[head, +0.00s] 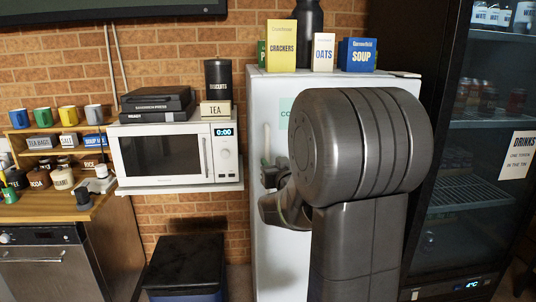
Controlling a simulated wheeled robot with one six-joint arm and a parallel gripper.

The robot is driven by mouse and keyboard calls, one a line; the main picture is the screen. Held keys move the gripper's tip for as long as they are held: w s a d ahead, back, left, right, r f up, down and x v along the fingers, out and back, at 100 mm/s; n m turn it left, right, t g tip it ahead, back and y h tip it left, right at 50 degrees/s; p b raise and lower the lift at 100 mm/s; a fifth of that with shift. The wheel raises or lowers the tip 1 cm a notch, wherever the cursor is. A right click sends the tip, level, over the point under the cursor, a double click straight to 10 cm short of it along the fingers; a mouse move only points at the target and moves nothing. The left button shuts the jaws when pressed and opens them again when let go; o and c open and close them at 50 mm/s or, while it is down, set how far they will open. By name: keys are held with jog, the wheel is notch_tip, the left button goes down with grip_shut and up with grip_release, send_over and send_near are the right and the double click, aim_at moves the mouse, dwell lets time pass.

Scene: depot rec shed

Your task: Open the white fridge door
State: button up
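The white fridge (272,98) stands right of centre against the brick wall. Its door looks shut as far as it shows; my arm covers much of its front and right side. A pale upright handle (266,143) is on the left part of the door. My gripper (268,176) is at the lower end of this handle, in front of the door. My own arm hides part of the gripper, so I cannot tell whether the fingers are around the handle or just beside it.
A yellow crackers box (281,46), an oats box (323,52) and a blue soup box (357,54) stand on the fridge. A white microwave (160,155) on a shelf is left, above a black-lidded bin (186,263). A dark glass-door drinks cooler (465,160) stands close right.

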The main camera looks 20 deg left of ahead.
aim_at(269, 157)
jog(key=shift+p+x, duration=0.6)
jog(key=shift+x, duration=2.15)
grip_shut()
